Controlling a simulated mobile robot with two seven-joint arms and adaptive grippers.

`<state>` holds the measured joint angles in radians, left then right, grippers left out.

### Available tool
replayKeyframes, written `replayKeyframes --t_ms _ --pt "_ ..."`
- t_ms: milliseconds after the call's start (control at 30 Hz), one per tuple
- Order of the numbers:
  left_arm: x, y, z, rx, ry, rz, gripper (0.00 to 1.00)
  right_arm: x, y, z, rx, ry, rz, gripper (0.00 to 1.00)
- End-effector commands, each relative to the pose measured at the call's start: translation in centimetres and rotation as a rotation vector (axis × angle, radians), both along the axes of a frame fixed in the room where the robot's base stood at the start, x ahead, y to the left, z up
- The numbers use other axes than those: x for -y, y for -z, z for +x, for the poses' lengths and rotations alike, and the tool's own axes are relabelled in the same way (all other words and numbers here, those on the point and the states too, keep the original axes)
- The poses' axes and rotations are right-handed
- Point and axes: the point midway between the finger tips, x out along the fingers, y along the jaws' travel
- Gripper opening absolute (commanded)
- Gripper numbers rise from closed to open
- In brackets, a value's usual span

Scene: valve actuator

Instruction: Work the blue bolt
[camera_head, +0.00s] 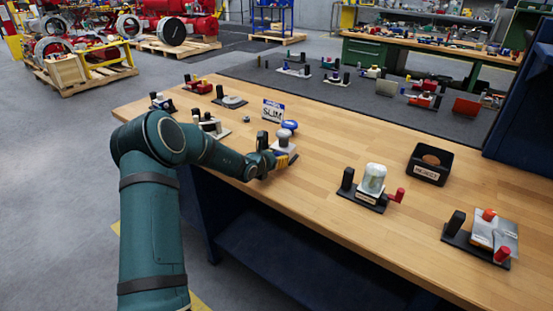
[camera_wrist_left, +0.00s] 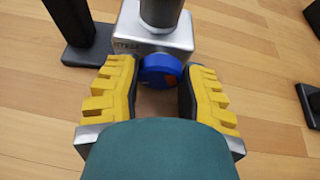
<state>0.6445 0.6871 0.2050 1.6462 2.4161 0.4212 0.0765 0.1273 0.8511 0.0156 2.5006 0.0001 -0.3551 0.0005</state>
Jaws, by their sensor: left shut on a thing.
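The blue bolt (camera_wrist_left: 158,69) is a round blue knob on the front of a light grey metal block (camera_wrist_left: 152,35) in the left wrist view. A grey cylinder rises from the top of that block. My left gripper (camera_wrist_left: 157,72) has a yellow ridged finger on either side of the bolt and is shut on it. In the head view my left gripper (camera_head: 280,160) is at the near edge of the wooden bench, against the pale block (camera_head: 285,146) with blue parts on top. I cannot make out the gripped bolt there. My right gripper is not in view.
The wooden bench (camera_head: 330,215) holds several small fixtures. A fixture with a white valve body and red handle (camera_head: 371,186) stands to the right, with a black box (camera_head: 430,164) behind it. A dark upright (camera_wrist_left: 78,32) stands left of the block. Bare wood lies between fixtures.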

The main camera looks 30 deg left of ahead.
Motion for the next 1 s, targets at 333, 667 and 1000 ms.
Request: replayKeyframes --t_ms 333,667,1000 --pt "0.4 0.4 0.1 0.000 0.005 0.112 0.05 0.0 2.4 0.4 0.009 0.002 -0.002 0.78" --pt "0.3 0.1 0.0 -0.003 0.002 0.246 0.03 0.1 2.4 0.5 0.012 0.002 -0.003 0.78" --pt "0.2 0.1 0.0 -0.002 0.000 0.254 0.03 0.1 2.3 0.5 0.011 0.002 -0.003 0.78"
